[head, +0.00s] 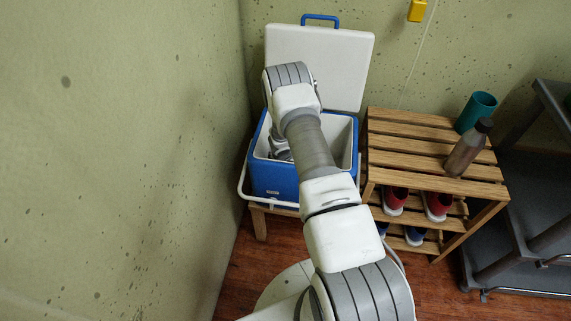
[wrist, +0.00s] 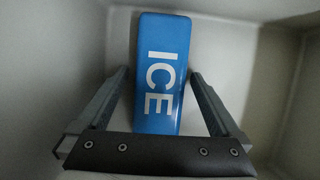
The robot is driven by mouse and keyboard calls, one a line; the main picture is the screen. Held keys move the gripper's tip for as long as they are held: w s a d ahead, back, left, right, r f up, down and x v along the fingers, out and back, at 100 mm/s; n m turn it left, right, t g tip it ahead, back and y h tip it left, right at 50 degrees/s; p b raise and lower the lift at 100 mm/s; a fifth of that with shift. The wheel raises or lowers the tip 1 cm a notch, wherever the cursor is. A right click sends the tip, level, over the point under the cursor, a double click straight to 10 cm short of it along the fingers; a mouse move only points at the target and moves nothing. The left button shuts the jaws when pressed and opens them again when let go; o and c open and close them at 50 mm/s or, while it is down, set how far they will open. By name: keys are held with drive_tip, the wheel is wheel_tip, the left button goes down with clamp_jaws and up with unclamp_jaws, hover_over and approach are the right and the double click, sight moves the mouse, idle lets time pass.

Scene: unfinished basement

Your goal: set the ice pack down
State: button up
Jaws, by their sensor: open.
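The ice pack (wrist: 162,70) is a blue block with white letters reading ICE. In the wrist view it lies inside the white-walled interior of the cooler, between the two fingers of my gripper (wrist: 160,85). The fingers are open, with a gap on each side of the pack. In the head view the blue cooler (head: 272,184) stands open with its white lid (head: 340,60) raised at the back. My arm reaches down into it. My gripper and the ice pack are hidden there by the arm and the cooler walls.
A slatted wooden rack (head: 400,145) stands right of the cooler, bearing a teal cup (head: 475,112) and a grey-brown bottle (head: 467,150), with shoes (head: 437,205) below. A dark grey shelf cart (head: 535,205) is at far right. A green wall (head: 110,150) is close on the left.

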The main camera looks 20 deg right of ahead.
drive_tip(key=shift+r, duration=0.15)
drive_tip(key=shift+r+p, duration=0.2)
drive_tip(key=shift+p, duration=0.1)
drive_tip(key=s+a+r+m+h, duration=0.1)
drive_tip(key=s+r+m, duration=0.3)
drive_tip(key=r, duration=1.1)
drive_tip(key=s+r+m+t+h+p, duration=0.15)
drive_tip(key=r+m, duration=0.45)
drive_tip(key=r, duration=0.8)
drive_tip(key=s+a+r+m+h, duration=0.1)
drive_tip(key=s+r+m, duration=0.35)
drive_tip(key=r, duration=1.05)
drive_tip(key=s+a+r+m+y, duration=0.2)
drive_tip(key=s+a+r+m, duration=0.2)
drive_tip(key=s+r+m, duration=0.6)
drive_tip(key=s+a+m+y, duration=0.4)
drive_tip(key=s+a, duration=0.5)
drive_tip(key=s, duration=0.5)
drive_tip(key=shift+s+a+r+m, duration=0.15)
drive_tip(key=shift+a+r+m, duration=0.05)
drive_tip(key=shift+r+m, duration=0.15)
